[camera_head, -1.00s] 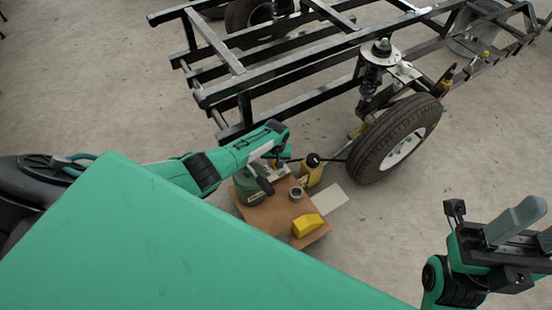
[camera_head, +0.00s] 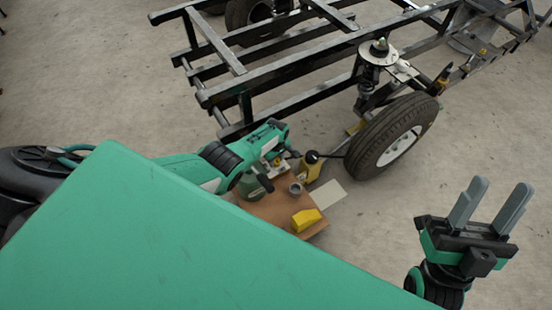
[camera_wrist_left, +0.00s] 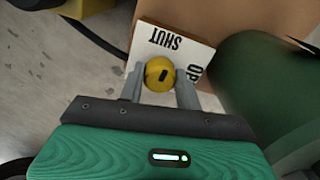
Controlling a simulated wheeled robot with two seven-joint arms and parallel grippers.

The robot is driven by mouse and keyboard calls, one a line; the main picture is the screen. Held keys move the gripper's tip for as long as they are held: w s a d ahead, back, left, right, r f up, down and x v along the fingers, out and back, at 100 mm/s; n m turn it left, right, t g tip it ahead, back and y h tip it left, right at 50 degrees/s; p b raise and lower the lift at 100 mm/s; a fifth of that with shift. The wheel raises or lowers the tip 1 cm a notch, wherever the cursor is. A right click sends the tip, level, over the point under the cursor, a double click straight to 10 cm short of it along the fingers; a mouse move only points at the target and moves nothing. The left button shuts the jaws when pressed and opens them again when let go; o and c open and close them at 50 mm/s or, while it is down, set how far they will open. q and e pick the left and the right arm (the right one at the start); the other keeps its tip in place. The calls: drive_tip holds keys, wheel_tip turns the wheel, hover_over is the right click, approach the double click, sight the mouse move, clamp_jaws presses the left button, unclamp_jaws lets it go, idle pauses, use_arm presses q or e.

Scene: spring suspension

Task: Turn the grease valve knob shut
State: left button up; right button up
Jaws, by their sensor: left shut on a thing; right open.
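The yellow grease valve knob (camera_wrist_left: 159,74) shows in the left wrist view, with a short dark mark on its face. It sits in front of a white plate (camera_wrist_left: 150,42) that reads SHUT, upside down, with a second word beginning "OP" partly hidden at its right. My left gripper (camera_wrist_left: 160,82) is shut on the knob, one grey finger on each side. In the head view my left gripper (camera_head: 275,150) is low by the wooden board, and its arm largely hides the valve. My right gripper (camera_head: 502,190) is open and empty at the right, fingers pointing up.
A green canister (camera_wrist_left: 262,85) stands close to the right of the left gripper. The brown board (camera_head: 275,208) carries a grey cup (camera_head: 296,188) and a yellow block (camera_head: 306,219). A black frame (camera_head: 290,78) and a wheel (camera_head: 392,137) stand behind. Floor at right is clear.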

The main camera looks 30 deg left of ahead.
use_arm(q)
drive_tip(key=shift+a+n, duration=0.1)
drive_tip(key=shift+n, duration=0.2)
drive_tip(key=o, duration=1)
drive_tip(key=shift+c, duration=0.2)
drive_tip(key=shift+o, duration=0.2)
